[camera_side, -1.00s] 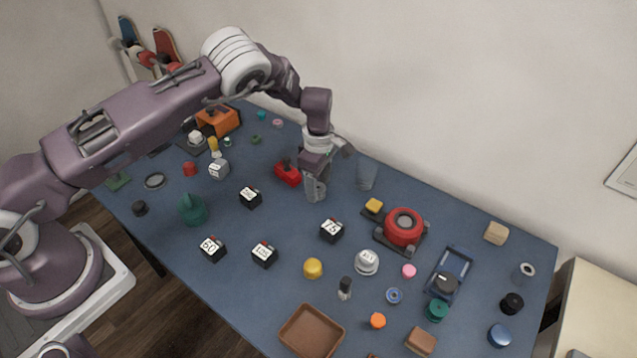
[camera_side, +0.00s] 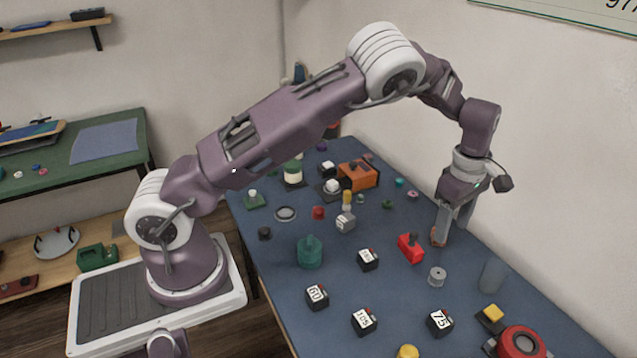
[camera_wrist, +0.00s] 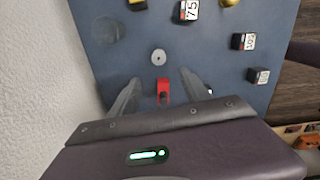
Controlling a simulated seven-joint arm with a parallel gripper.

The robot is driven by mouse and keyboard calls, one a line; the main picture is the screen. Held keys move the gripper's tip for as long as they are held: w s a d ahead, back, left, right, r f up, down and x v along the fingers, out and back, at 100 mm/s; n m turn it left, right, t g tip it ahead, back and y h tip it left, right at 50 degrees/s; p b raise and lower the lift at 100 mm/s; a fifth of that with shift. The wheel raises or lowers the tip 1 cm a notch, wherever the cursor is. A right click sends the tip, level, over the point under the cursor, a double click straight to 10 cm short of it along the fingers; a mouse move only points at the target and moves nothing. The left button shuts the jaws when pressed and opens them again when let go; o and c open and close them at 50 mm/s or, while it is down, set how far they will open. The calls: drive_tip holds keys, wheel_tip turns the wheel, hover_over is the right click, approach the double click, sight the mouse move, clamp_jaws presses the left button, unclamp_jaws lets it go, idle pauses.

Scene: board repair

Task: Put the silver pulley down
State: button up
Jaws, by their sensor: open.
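The silver pulley (camera_side: 437,276), a small grey spool, sits upright on the blue table top, apart from my gripper. In the wrist view the pulley (camera_wrist: 158,57) is seen from above, with a dark centre hole, beyond the fingertips. My gripper (camera_side: 448,230) is open and empty, pointing down low over the table behind the pulley. In the wrist view my gripper (camera_wrist: 163,84) has its two fingers spread apart, with a red part (camera_wrist: 163,86) showing between them. The red part (camera_side: 410,247) stands left of the fingers in the side view.
A grey translucent cup (camera_side: 493,275) stands right of the pulley. Black numbered cubes, including the 75 cube (camera_side: 440,322), stand in front. A red round device (camera_side: 521,343) is at lower right. Bare blue table (camera_side: 400,290) lies around the pulley. The wall is close behind.

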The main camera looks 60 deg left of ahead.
drive_tip(key=s+a+r+m+t+h, duration=0.1)
drive_tip(key=s+r+m, duration=0.4)
drive_tip(key=s+r, duration=0.45)
drive_tip(key=s+a+r+m+t+h, duration=0.15)
drive_tip(key=s+r+m, duration=0.25)
drive_tip(key=s+r, duration=0.55)
drive_tip(key=s+r+m+t+y, duration=0.2)
drive_tip(key=s+m, duration=0.8)
drive_tip(key=s, duration=0.6)
drive_tip(key=shift+s+a+r+t+y, duration=0.2)
drive_tip(key=shift+s+a+t+y, duration=0.2)
drive_tip(key=shift+a+t+y, duration=0.05)
idle(4.0)
